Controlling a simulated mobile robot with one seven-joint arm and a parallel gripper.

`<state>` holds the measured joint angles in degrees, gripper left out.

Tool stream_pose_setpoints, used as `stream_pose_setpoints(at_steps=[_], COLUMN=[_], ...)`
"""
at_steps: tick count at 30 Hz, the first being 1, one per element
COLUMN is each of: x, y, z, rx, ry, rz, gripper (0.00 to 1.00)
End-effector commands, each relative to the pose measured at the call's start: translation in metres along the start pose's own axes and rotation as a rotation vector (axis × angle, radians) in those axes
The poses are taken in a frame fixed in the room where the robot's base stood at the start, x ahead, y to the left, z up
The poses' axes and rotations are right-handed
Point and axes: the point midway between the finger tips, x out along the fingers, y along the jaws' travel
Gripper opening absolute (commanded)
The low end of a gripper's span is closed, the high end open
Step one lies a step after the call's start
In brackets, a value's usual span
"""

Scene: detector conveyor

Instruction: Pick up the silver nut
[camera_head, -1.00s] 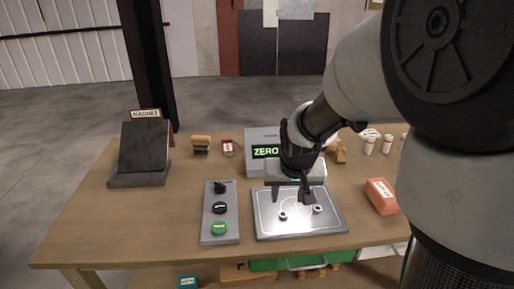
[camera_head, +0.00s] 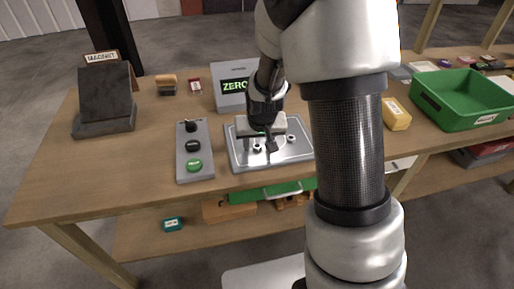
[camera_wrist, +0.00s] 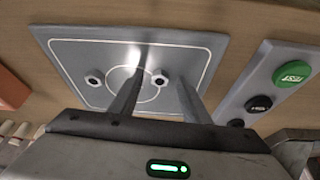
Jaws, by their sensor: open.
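Two small silver nuts with dark holes lie on the grey plate with a white outline (camera_head: 240,162). In the head view, one nut (camera_head: 257,149) is at the left and the other nut (camera_head: 291,138) at the right. In the wrist view, the plate (camera_wrist: 75,58) holds one nut (camera_wrist: 159,79) framed between the fingers and the other nut (camera_wrist: 95,79) left of them. Both look silver, so I cannot tell them apart by colour. My gripper (camera_head: 269,145) is open over the plate; it also shows in the wrist view (camera_wrist: 163,76). Its height above the nuts is unclear.
A button panel (camera_head: 180,158) stands left of the plate, with a green button (camera_head: 193,165). A grey box with a ZERO display (camera_head: 225,99) stands behind. The magnet stand (camera_head: 104,99) is far left. A yellow block (camera_head: 396,115) and green bin (camera_head: 460,118) are at right.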

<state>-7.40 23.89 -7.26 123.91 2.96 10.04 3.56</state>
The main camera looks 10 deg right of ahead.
Motion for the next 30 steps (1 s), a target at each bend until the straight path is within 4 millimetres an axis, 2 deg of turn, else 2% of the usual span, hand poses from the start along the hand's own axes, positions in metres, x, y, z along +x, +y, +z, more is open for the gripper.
stream_pose_setpoints(at_steps=[5, 13, 20, 23, 30], x=[0.000, 0.000, -0.001, -0.008, -0.051], y=[0.000, 0.000, 0.000, 0.000, 0.000], z=[0.000, 0.000, -0.001, -0.004, -0.023], rx=[0.000, 0.000, 0.000, 0.000, -0.001], ry=[0.001, 0.001, 0.001, 0.003, 0.008], rz=[0.000, 0.000, 0.000, -0.001, -0.001], gripper=[0.43, 0.00, 0.00, 0.00, 0.00])
